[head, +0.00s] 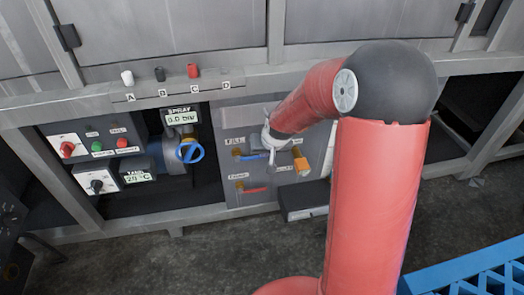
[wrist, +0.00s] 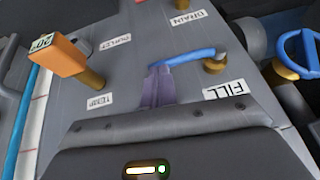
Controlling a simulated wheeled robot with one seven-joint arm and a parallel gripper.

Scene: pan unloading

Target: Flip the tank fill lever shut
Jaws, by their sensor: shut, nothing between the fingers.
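The tank fill lever is a blue handle on a brass valve. In the wrist view the lever (wrist: 192,56) runs left from its brass pivot, close to the FILL label (wrist: 226,91). In the head view the lever (head: 250,156) lies roughly level below the FILL label (head: 234,141), its right end partly hidden by my gripper. My gripper (wrist: 160,70) is shut and empty, its fingertips at the lever's free end; I cannot tell whether they touch. In the head view my gripper (head: 272,156) is in front of the grey valve panel (head: 229,117).
An orange handle (head: 300,160) stands just right of my gripper; it also shows in the wrist view (wrist: 62,58). A red lever (head: 254,190) is below. A blue handwheel (head: 189,152) is left of the panel. A blue crate (head: 470,272) stands at lower right.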

